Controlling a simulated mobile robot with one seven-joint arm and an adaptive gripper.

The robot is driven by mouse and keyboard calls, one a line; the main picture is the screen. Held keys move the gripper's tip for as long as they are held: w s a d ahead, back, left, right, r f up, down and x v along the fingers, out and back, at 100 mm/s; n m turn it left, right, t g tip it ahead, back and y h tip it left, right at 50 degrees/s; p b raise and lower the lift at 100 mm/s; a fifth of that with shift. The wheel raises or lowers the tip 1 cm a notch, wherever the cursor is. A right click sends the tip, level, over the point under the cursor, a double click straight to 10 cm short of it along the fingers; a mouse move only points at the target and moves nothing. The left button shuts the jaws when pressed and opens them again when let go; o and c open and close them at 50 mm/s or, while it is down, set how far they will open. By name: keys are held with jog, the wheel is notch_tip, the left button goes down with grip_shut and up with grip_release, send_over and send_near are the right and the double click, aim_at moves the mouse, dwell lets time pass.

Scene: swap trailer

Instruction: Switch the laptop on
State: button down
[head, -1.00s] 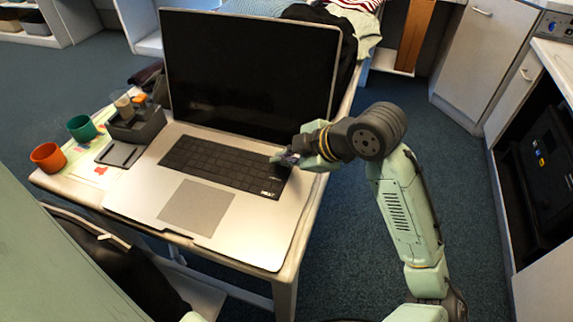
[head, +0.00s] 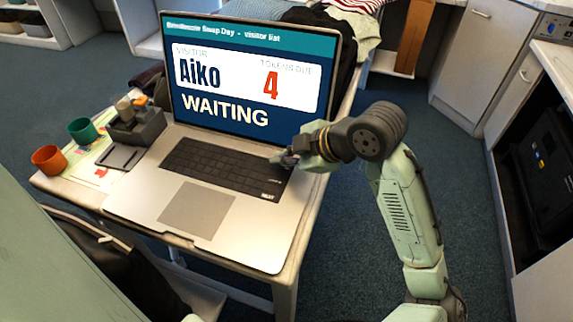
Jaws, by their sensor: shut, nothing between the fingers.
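The laptop (head: 250,222) stands open on a small table. Its screen (head: 250,75) is lit and shows a visitor list with "Aiko", a red "4" and "WAITING". My gripper (head: 284,160) is shut and empty. Its fingertips are at the upper right corner of the keyboard (head: 222,168), just below the screen. The fingers hide the keys under them, and I cannot tell whether they touch.
Left of the laptop on the table are a grey stamp holder (head: 137,125), a dark flat pad (head: 120,157), a green cup (head: 82,130) and an orange cup (head: 48,158). White cabinets (head: 485,60) stand at the right. Carpeted floor lies between them and the table.

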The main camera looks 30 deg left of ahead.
aim_at(285, 171)
jog(key=shift+r, duration=0.25)
notch_tip(285, 171, up, 5)
jog(key=p, duration=0.4)
jog(key=shift+f, duration=0.1)
dwell(0.8)
